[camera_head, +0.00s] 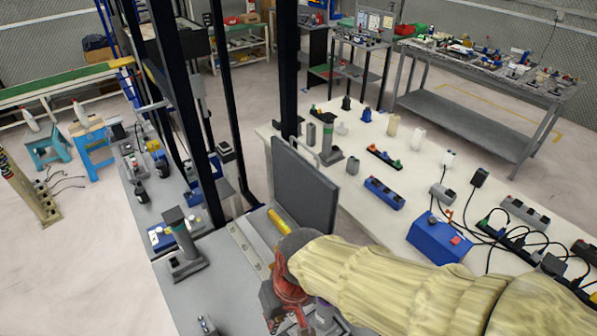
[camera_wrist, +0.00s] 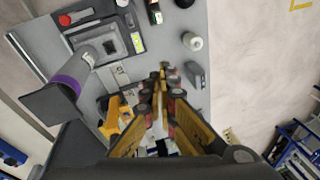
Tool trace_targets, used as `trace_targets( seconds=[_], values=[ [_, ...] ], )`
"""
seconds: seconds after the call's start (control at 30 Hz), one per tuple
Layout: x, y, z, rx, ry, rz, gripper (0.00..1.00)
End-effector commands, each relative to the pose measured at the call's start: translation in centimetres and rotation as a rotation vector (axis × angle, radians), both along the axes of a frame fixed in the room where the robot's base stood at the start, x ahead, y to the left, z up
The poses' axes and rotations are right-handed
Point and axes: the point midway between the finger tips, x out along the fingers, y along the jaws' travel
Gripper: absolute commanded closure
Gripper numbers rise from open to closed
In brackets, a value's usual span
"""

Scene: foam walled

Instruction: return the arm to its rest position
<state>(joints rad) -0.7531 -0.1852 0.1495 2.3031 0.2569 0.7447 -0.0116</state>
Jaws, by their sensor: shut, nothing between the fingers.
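My arm, in a cream fabric sleeve, reaches from the lower right of the head view towards the lower middle. Its red wrist is above the near end of the grey bench (camera_head: 225,270). My gripper shows in the wrist view (camera_wrist: 163,82) with its yellow and black fingers drawn together and nothing held. In the head view the fingers are mostly hidden at the bottom edge. Below the fingers in the wrist view lies a grey work surface (camera_wrist: 150,35) with a device bearing a red button (camera_wrist: 65,20), a white bottle (camera_wrist: 192,41) and a grey switch box (camera_wrist: 194,73).
A dark upright panel (camera_head: 303,186) stands close beside my wrist. A white table (camera_head: 345,220) with a blue box (camera_head: 438,238), cables and power strips lies to the right, partly under my arm. Dark posts (camera_head: 287,70) rise behind the bench. Open floor (camera_head: 70,265) shows at the left.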

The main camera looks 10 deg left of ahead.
Motion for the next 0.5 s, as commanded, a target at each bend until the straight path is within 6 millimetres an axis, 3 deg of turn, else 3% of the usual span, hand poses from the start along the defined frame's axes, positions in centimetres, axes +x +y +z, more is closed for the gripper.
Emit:
trace_targets(
  seconds=[0.03,0.2,0.4,0.5],
  values=[
    [0.8,-3.2,1.1,-0.012,-0.028,-0.035,1.00],
    [2.0,-12.5,4.1,-0.066,-0.118,-0.149,1.00],
    [2.5,-21.1,7.3,-0.089,-0.263,-0.334,1.00],
    [2.5,-24.1,8.9,-0.078,-0.333,-0.439,1.00]
  ],
)
